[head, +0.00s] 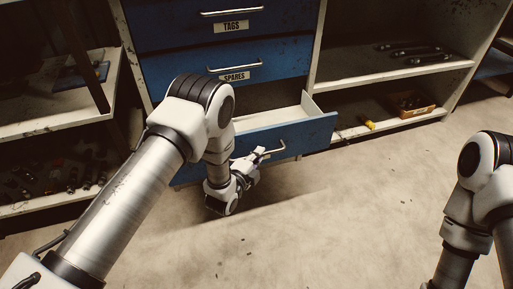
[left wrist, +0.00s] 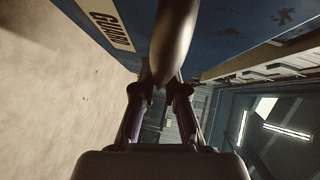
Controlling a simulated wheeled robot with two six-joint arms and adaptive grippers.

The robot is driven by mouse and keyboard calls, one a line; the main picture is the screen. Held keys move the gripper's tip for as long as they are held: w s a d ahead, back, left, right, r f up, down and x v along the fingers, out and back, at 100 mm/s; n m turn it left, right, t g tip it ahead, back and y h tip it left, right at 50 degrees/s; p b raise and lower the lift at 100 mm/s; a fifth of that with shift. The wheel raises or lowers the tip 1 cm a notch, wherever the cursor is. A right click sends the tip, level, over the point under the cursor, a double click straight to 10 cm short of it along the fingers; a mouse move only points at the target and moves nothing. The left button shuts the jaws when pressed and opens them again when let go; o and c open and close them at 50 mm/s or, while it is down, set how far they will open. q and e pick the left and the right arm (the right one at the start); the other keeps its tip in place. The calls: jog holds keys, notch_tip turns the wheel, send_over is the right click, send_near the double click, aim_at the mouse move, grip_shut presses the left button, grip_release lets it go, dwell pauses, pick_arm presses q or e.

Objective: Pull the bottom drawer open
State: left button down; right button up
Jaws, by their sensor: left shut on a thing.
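The blue bottom drawer (head: 312,131) stands out from the cabinet, and its pale, empty-looking inside shows behind the front. My left gripper (head: 258,157) is at the drawer's metal handle (head: 277,149), low in front of the drawer face. In the left wrist view the two fingers (left wrist: 160,88) are shut on the handle bar (left wrist: 175,40). The drawer face (left wrist: 215,25) and part of its label (left wrist: 105,22) also show there. My left arm hides the left part of the drawer in the head view. My right arm shows at the right edge, but its gripper is out of frame.
Above are closed blue drawers labelled TAGS (head: 231,27) and SPARES (head: 234,76). Open shelves at right hold tools (head: 415,50), a small box (head: 411,104) and a yellow item (head: 369,125). A left shelf (head: 50,125) holds dark parts. The floor (head: 330,215) in front is clear.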

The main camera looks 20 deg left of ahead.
pick_arm(q)
jog(key=shift+s+d, duration=0.3)
jog(key=shift+s, duration=0.2)
jog(key=c, duration=1.2)
grip_release()
jog(key=v, duration=1.2)
